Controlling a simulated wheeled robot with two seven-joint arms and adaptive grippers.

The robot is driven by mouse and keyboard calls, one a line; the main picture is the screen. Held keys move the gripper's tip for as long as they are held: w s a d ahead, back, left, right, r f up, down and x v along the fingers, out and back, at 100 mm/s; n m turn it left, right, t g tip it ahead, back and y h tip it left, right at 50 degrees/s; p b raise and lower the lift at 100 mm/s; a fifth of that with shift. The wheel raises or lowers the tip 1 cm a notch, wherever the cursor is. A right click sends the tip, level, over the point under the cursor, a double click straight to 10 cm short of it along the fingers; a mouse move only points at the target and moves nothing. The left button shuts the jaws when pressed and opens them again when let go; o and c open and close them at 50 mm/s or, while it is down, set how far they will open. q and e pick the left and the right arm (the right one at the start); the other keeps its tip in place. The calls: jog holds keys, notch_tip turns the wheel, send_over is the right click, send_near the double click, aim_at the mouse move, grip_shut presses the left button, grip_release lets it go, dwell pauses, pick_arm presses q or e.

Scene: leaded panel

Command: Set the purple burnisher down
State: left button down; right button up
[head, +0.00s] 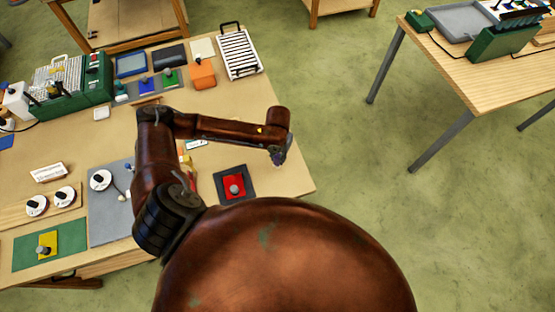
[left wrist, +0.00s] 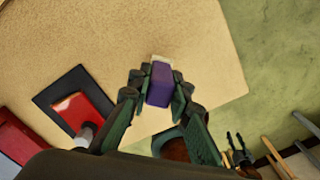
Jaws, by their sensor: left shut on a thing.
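The purple burnisher (left wrist: 160,85) shows in the left wrist view as a purple block with a pale end. My left gripper (left wrist: 158,88) is shut on it, with a finger on either side. In the head view my left gripper (head: 279,156) is small and partly hidden by its own arm, above the right part of the tan worktable (head: 292,181). The tan tabletop (left wrist: 110,40) lies beyond the burnisher in the left wrist view. I cannot tell whether the burnisher touches the table. My right gripper does not show.
A red block on a dark square pad (head: 236,184) lies near the gripper; the pad also shows in the left wrist view (left wrist: 48,97). The table's right edge is close, with green floor beyond. Orange box (head: 202,75) and white rack (head: 239,52) stand farther back.

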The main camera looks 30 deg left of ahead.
aim_at(278, 161)
pick_arm(q)
jog(key=shift+w+a+f, duration=0.1)
jog(key=shift+w+f, duration=0.05)
jog(key=shift+f, duration=0.2)
notch_tip(278, 161, down, 2)
jog(key=shift+f+p, duration=0.15)
jog(key=shift+p, duration=0.4)
jog(key=shift+f, duration=0.45)
jog(key=c, duration=1.8)
grip_release()
jog(key=shift+f, duration=0.1)
jog(key=shift+o, duration=0.2)
